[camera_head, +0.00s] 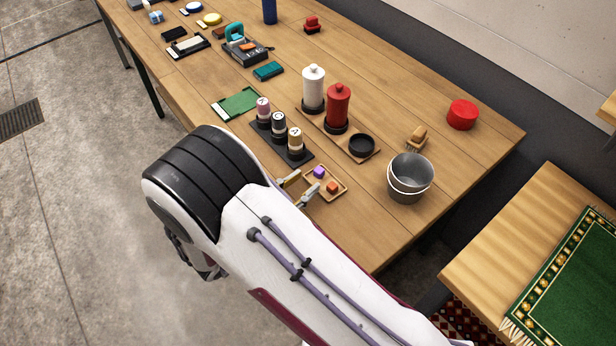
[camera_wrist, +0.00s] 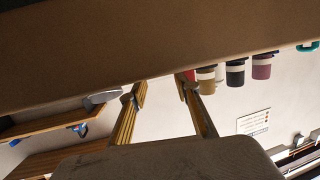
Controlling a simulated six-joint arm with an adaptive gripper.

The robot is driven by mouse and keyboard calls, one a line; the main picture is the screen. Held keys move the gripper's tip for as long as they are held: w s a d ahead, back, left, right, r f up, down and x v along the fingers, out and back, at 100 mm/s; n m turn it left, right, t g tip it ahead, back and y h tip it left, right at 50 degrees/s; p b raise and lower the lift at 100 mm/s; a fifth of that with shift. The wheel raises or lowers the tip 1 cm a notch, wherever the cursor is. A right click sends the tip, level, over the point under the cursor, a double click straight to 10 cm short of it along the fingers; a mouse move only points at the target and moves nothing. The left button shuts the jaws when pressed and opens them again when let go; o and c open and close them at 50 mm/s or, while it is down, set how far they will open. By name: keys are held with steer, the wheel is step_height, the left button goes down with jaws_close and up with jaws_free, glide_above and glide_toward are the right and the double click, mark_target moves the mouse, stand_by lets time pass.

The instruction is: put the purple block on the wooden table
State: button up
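The purple block (camera_head: 319,172) sits in a small wooden tray (camera_head: 338,176) on the wooden table (camera_head: 455,160), beside an orange-red block (camera_head: 333,187). My gripper (camera_head: 299,187) is at the tray's left side, its two yellowish fingers apart and nothing seen between them. In the wrist view the fingers of my gripper (camera_wrist: 162,90) are also spread and empty. That view is upside down, with the table surface (camera_wrist: 110,45) along the top. The purple block does not show there. I cannot tell how high the fingertips are above the table.
A stand with several labelled jars (camera_head: 278,127) is behind my gripper. White (camera_head: 313,88) and red (camera_head: 338,105) bottles and a black dish (camera_head: 361,145) stand behind the tray. A grey bucket (camera_head: 408,178) is to its right. Bare tabletop lies between tray and bucket.

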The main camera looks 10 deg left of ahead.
steer(key=shift+v, duration=1.8)
steer(key=shift+f, duration=0.15)
steer(key=w+r+y, duration=0.1)
steer(key=w, duration=0.1)
steer(key=w+a+r+y, duration=0.1)
steer(key=w, duration=0.1)
steer(key=w+r+y, duration=0.1)
steer(key=w, duration=0.1)
steer(key=shift+w+a+r+g+y, duration=0.25)
steer(key=shift+a+r+g+y, duration=0.05)
steer(key=shift+a+r+y, duration=0.1)
steer(key=w+r+y, duration=0.4)
steer(key=r, duration=0.2)
steer(key=s+d+r+n+g+y, duration=0.1)
steer(key=d+r+n+y, duration=0.15)
steer(key=r, duration=0.35)
steer(key=s+d+r+n+g+y, duration=0.1)
steer(key=r+y, duration=0.2)
steer(key=r, duration=0.4)
steer(key=s+d+n+g+h, duration=0.3)
steer(key=s+d+g+h, duration=0.1)
steer(key=s+d, duration=2.1)
steer(key=shift+s+r+g, duration=0.4)
steer(key=shift+s, duration=0.55)
steer(key=shift+h, duration=0.25)
steer(key=shift+c, duration=1.3)
